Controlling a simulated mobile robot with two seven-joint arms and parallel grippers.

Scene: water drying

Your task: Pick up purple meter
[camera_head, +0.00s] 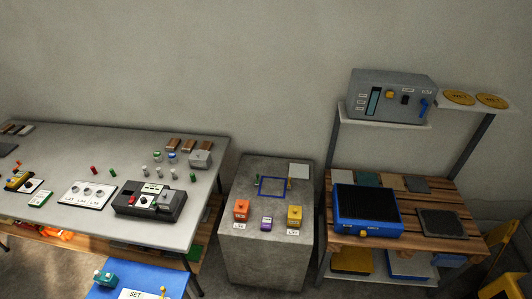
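The purple meter (266,223) is a small purple block with a pale face. It stands near the front edge of the grey concrete block (238,255), between an orange meter (241,210) on its left and a yellow meter (294,216) on its right. It is apart from both. A blue square outline (272,178) is marked on the block's top behind it. Neither of my grippers shows in the head view.
A grey table (120,139) with a black control box (150,201) stands left. A wooden bench (464,199) with a blue device (367,211) stands right. A blue surface (112,289) is at the lower left. Floor shows in front.

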